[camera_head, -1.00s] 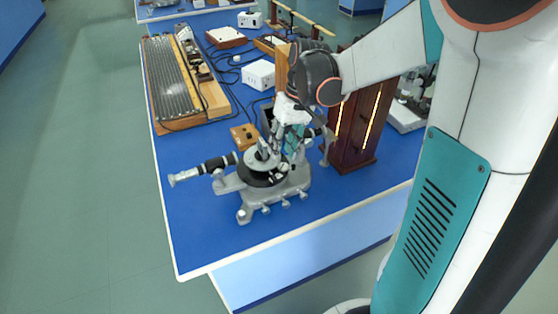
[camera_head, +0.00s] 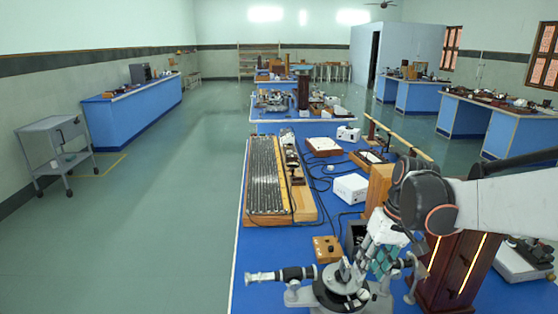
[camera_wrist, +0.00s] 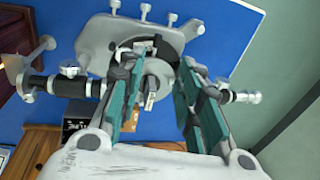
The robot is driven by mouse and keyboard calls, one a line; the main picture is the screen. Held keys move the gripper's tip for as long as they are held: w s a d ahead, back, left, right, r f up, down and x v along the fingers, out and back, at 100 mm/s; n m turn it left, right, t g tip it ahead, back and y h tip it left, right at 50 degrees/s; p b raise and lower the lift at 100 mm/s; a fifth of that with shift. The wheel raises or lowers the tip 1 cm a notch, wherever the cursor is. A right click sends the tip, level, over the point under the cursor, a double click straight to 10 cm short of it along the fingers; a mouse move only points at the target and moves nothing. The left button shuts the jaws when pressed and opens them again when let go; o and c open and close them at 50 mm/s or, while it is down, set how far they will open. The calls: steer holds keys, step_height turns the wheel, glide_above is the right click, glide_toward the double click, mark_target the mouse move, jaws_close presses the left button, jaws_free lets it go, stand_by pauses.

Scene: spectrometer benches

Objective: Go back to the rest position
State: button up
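My gripper (camera_head: 364,268) hangs low over the spectrometer (camera_head: 340,290) at the near part of the blue bench. In the wrist view my gripper (camera_wrist: 160,85) is open, its two teal-sided fingers spread well apart with nothing held between them. The spectrometer (camera_wrist: 105,40) shows beyond the fingers, with its round table and a small upright metal post (camera_wrist: 150,97) in the gap. Its black telescope tube (camera_head: 285,274) points left in the head view. I cannot tell whether the fingertips touch the spectrometer. Its lower part is cut off by the head view's bottom edge.
A dark wooden lamp housing with glowing slits (camera_head: 450,270) stands close right of my gripper. A wooden block (camera_head: 327,249), white box (camera_head: 350,188), cables and a ribbed board (camera_head: 265,180) lie farther back. Open floor (camera_head: 170,220) is left of the bench.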

steer(key=s+a+r+t+h, duration=0.1)
steer(key=s+a+r+t, duration=0.1)
steer(key=s, duration=0.5)
steer(key=s+a+r+t+h, duration=0.1)
steer(key=s+a+r+t, duration=0.1)
steer(key=s, duration=0.5)
steer(key=shift+s+a+r+t, duration=0.3)
steer(key=shift+a+t, duration=0.6)
steer(key=shift+t, duration=0.5)
stand_by(0.4)
